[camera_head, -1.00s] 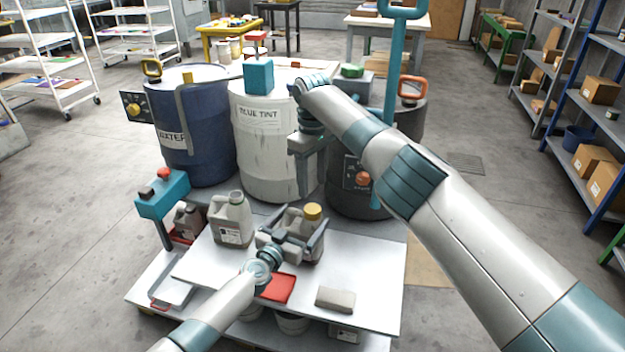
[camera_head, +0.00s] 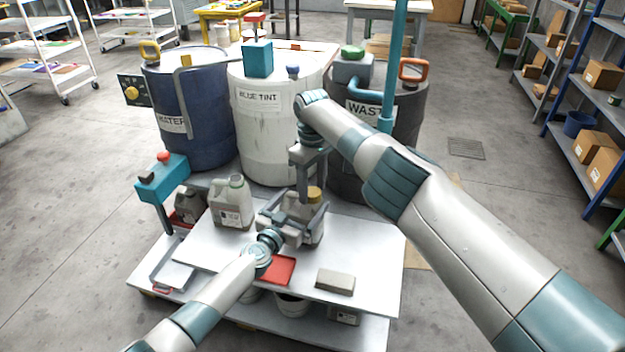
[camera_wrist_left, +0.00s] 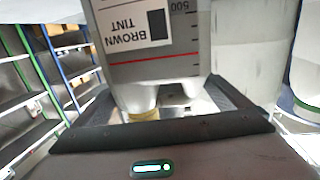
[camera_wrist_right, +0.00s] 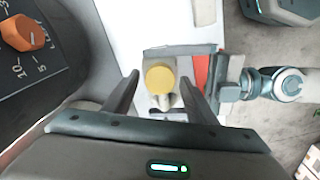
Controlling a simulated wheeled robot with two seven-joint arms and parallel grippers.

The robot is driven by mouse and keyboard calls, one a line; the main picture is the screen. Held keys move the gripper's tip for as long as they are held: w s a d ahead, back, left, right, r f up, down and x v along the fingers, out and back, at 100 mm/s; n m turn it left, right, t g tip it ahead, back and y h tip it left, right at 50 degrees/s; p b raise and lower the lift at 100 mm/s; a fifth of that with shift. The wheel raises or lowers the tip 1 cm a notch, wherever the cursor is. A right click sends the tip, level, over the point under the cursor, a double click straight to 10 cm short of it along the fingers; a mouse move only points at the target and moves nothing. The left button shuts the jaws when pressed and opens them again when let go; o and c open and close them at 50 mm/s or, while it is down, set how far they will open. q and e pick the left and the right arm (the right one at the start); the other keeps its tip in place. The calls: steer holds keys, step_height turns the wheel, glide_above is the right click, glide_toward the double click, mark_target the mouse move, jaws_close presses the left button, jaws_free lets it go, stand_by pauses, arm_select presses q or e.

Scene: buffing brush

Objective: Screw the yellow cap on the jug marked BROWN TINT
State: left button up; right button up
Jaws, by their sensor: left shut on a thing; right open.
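The jug marked BROWN TINT (camera_wrist_left: 185,48) stands on the white bench, and its label shows in the left wrist view. In the head view the jug (camera_head: 311,232) is partly covered by my grippers. The yellow cap (camera_head: 315,193) is at the top of the jug; I cannot tell how far it is screwed on. My left gripper (camera_head: 292,222) is shut around the jug's upper part. My right gripper (camera_head: 308,188) points down over the jug, open. In the right wrist view the cap (camera_wrist_right: 160,79) lies between its fingertips, with gaps on both sides.
A grey jug (camera_head: 232,207) and a darker jug (camera_head: 188,206) stand to the left. A red tray (camera_head: 281,268) and a grey block (camera_head: 335,282) lie at the front. The drums marked WATER (camera_head: 190,110), BLUE TINT (camera_head: 262,135) and WASTE (camera_head: 405,118) stand behind.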

steer(key=shift+f, duration=0.1)
steer(key=c, duration=1.1)
steer(key=o, duration=1.2)
steer(key=shift+o, duration=0.2)
arm_select(q)
steer(key=shift+f, duration=0.1)
arm_select(e)
step_height(320, 180, up, 12)
